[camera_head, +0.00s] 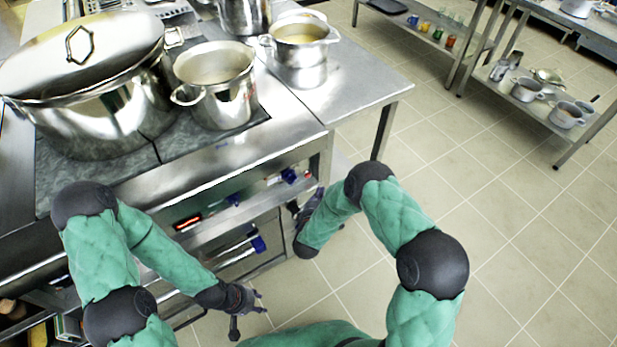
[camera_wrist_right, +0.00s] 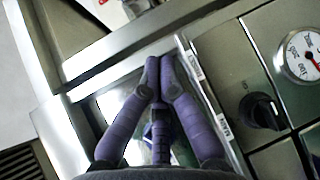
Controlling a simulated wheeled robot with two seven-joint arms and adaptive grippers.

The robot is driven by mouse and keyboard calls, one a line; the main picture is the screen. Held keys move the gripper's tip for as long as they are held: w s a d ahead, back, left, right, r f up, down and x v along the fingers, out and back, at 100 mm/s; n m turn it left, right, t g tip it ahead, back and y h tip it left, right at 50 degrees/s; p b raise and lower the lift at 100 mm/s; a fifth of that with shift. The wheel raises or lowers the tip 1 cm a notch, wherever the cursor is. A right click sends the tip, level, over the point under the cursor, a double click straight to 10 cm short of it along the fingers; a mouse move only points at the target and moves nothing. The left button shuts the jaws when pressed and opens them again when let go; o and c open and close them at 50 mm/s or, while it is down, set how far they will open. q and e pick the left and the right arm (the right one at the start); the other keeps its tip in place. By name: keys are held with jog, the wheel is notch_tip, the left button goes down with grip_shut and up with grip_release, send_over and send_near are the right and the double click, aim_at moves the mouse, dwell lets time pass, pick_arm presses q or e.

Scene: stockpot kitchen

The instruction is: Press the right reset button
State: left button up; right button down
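In the head view the right gripper (camera_head: 298,208) is at the right end of the stove front, partly hidden by my arm. My left gripper (camera_head: 248,312) is open and empty, low in front of the stove.
The panel carries a black knob (camera_wrist_right: 262,110) and a white gauge (camera_wrist_right: 301,56). On the stove stand a large lidded stockpot (camera_head: 105,115) and a smaller pot (camera_head: 222,100); another pot (camera_head: 300,60) is on the side counter. The tiled floor (camera_head: 480,160) to the right is clear.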

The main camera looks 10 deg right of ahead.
aim_at(308, 175)
jog(key=w, duration=0.1)
jog(key=w+a, duration=0.1)
jog(key=w, duration=0.1)
jog(key=shift+w+a, duration=0.3)
jog(key=shift+w, duration=0.4)
jog(key=shift+w, duration=0.15)
dwell(0.9)
jog(key=shift+w+a, duration=0.15)
jog(key=shift+w, duration=0.05)
jog(key=shift+w+a, duration=0.15)
jog(key=shift+w, duration=0.25)
dwell(0.9)
jog(key=shift+s, duration=0.1)
jog(key=shift+s+d, duration=0.3)
jog(key=shift+s, duration=0.4)
jog(key=shift+p, duration=0.3)
